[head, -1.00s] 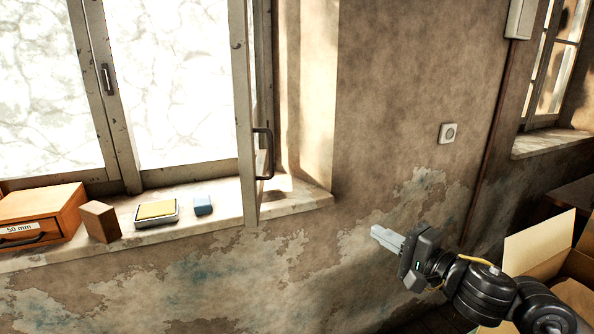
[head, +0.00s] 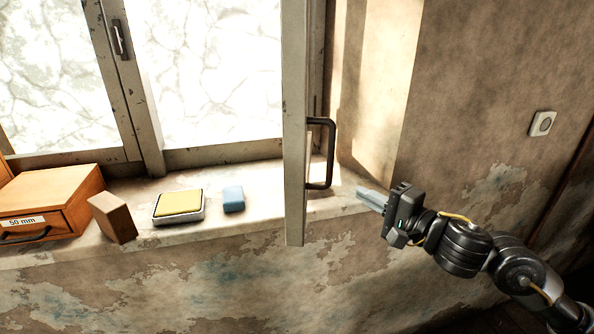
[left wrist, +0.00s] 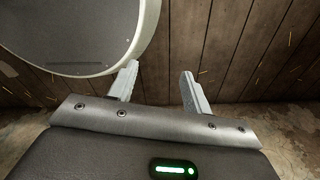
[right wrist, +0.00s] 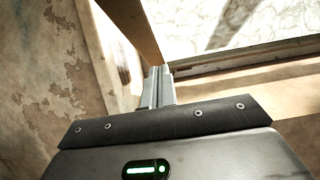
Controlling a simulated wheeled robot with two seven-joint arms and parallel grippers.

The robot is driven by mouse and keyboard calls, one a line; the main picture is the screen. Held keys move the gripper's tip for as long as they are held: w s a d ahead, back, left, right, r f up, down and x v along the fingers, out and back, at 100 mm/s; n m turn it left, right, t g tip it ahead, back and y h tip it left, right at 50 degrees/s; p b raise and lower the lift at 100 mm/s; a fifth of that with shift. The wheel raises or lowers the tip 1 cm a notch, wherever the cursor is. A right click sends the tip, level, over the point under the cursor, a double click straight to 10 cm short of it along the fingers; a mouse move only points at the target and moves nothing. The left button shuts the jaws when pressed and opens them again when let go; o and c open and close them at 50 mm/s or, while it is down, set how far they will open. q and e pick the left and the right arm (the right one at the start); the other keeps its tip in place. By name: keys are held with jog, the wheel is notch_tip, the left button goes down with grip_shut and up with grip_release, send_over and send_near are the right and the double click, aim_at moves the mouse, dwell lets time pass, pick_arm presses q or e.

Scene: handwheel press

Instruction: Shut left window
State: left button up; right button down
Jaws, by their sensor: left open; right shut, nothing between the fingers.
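The left window's sash (head: 295,130) stands open into the room, seen nearly edge-on above the sill. Its dark bar handle (head: 331,155) is on the sash's right face. My right gripper (head: 360,195) is shut and empty, just right of the sash and slightly below the handle, apparently apart from both. In the right wrist view my right gripper's fingers (right wrist: 158,78) are together, near a sash or frame edge. My left gripper (left wrist: 158,75) is open and empty in the left wrist view, facing dark wooden planks. It is out of the head view.
On the sill (head: 262,222) are a wooden drawer box (head: 75,190) labelled 50 mm, a wooden block (head: 113,217), a yellow-topped tin (head: 180,205) and a blue block (head: 233,199). A wall switch (head: 542,123) is at right. A round pale-rimmed object (left wrist: 80,35) is near my left gripper.

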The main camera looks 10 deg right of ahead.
pick_arm(q)
jog(key=o, duration=0.5)
jog(key=shift+s+r, duration=0.15)
jog(key=shift+s, duration=0.1)
jog(key=shift+c, duration=0.2)
jog(key=shift+o, duration=1.4)
jog(key=shift+s, duration=0.25)
jog(key=o, duration=0.3)
jog(key=shift+w+r+p, duration=0.4)
jog(key=shift+r+p, duration=0.2)
jog(key=shift+p, duration=0.1)
jog(key=shift+s+r+p, duration=0.1)
jog(key=shift+r+p, duration=0.3)
jog(key=shift+r, duration=0.05)
pick_arm(e)
jog(key=s+a+x, duration=0.1)
jog(key=a+x, duration=0.1)
jog(key=x, duration=1)
jog(key=shift+a, duration=0.4)
jog(key=shift+s+r, duration=0.1)
jog(key=shift+s, duration=0.05)
